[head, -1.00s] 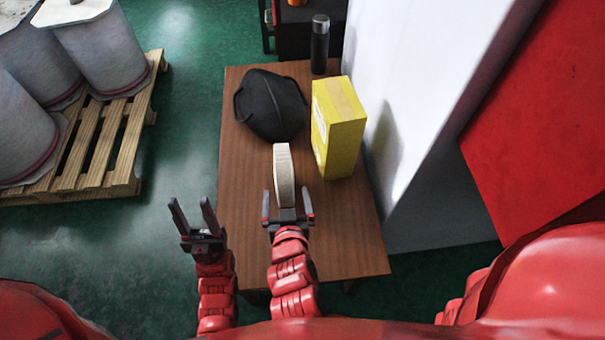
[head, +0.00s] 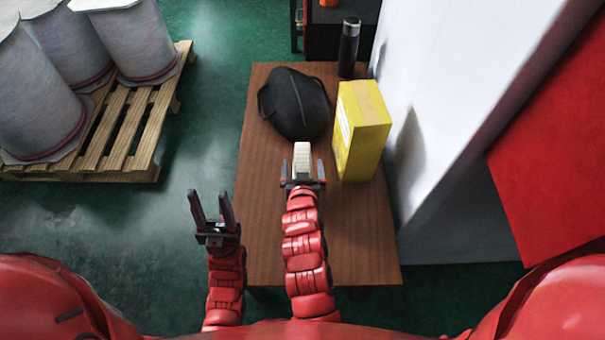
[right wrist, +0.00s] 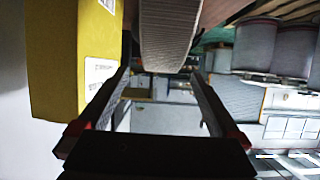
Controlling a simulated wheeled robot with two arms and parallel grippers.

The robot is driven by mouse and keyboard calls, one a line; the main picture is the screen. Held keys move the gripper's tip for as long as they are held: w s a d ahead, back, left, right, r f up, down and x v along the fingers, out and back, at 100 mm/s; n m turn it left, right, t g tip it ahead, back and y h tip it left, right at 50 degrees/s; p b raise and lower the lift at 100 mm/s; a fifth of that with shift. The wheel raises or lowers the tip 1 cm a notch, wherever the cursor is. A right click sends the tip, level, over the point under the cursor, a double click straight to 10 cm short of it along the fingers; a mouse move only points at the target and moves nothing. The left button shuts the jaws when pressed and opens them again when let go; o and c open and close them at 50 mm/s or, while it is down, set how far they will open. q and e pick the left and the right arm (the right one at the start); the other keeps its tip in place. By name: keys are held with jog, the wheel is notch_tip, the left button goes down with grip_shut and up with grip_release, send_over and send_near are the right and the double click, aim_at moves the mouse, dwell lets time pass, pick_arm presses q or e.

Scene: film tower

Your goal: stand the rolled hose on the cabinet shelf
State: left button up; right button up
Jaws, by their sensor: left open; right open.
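The rolled hose (head: 302,154), a pale narrow roll, stands on edge on the brown table (head: 265,215), in front of the black bag. My right gripper (head: 304,170) is open, with its fingers on either side of the near part of the hose; its body hides the hose's lower near end. In the right wrist view the hose (right wrist: 168,35) shows at the top, between and beyond the open fingertips (right wrist: 160,74). I cannot tell if they touch it. My left gripper (head: 211,208) is open and empty, left of the table. I cannot make out a cabinet shelf.
A yellow box (head: 362,130) stands close to the right of the hose. The black bag (head: 295,103) is behind it, and a dark bottle (head: 348,47) stands at the far edge. A white wall-like panel (head: 440,95) borders the table's right. A pallet (head: 125,125) carries drums.

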aim_at(302, 159)
jog(key=x, duration=0.4)
jog(key=shift+w+f, duration=0.1)
jog(key=shift+w, duration=0.2)
grip_shut()
